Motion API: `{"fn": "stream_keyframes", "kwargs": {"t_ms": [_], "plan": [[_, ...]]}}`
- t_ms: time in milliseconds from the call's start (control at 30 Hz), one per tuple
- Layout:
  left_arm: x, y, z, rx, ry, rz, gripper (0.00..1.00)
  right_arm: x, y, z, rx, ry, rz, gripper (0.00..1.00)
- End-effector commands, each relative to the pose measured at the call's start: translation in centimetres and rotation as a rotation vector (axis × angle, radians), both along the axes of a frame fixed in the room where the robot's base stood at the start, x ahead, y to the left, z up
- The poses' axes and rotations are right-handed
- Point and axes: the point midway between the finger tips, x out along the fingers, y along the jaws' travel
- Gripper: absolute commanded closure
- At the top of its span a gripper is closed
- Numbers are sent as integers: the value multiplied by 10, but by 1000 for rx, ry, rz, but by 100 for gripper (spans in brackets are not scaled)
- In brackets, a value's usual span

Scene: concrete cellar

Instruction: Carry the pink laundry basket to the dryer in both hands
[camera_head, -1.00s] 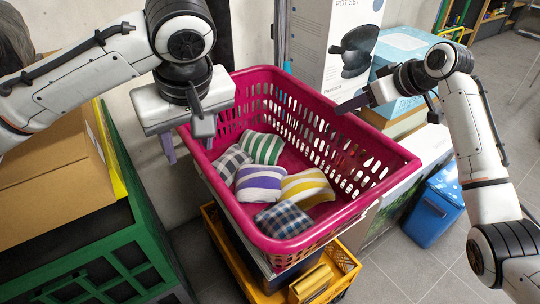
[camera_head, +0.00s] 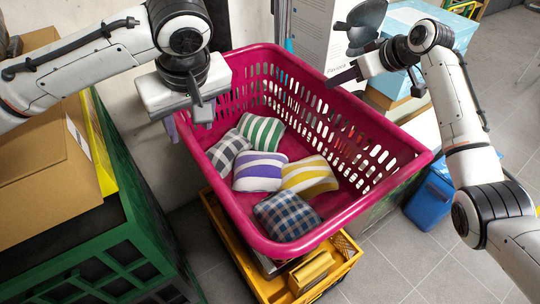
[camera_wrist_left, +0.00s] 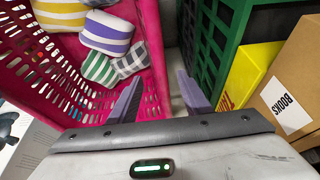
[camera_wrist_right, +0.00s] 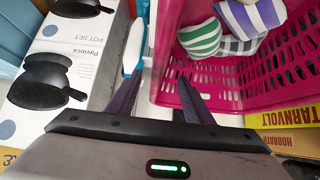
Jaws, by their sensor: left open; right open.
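The pink laundry basket (camera_head: 345,218) stands upright in the middle of the head view, with several striped and checked cloth bundles (camera_head: 258,172) inside. My left gripper (camera_head: 199,112) is open at its left rim. In the left wrist view its fingers (camera_wrist_left: 160,97) seem to lie either side of the basket's pink wall (camera_wrist_left: 150,40). My right gripper (camera_head: 340,79) is open at the far right rim. In the right wrist view its fingers (camera_wrist_right: 158,100) lie either side of the basket's edge (camera_wrist_right: 163,60). Whether either touches the rim is unclear. I cannot identify a dryer.
A yellow crate (camera_head: 338,268) shows under the basket. A green crate (camera_head: 110,262) and a cardboard box (camera_head: 45,175) stand at left. A pot-set box (camera_head: 318,35) and light-blue box (camera_head: 405,20) are behind, and a blue bin (camera_head: 430,203) is at right. Tiled floor at lower right is clear.

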Motion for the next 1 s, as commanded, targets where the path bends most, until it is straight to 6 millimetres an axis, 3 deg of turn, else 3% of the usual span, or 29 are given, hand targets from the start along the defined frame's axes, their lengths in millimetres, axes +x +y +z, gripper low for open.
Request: {"fn": "stream_keyframes", "kwargs": {"t_ms": [100,300,833,1000], "plan": [[7,6,-21,2,1,3,56,13,10,-15,2,4,1,54],[15,11,-43,1,0,0,56,28,19,-33,1,2,1,54],[19,13,-54,0,-1,0,56,34,23,-42,-1,0,1,54],[19,13,-54,0,-1,0,84,34,23,-42,-1,0,1,82]]}}
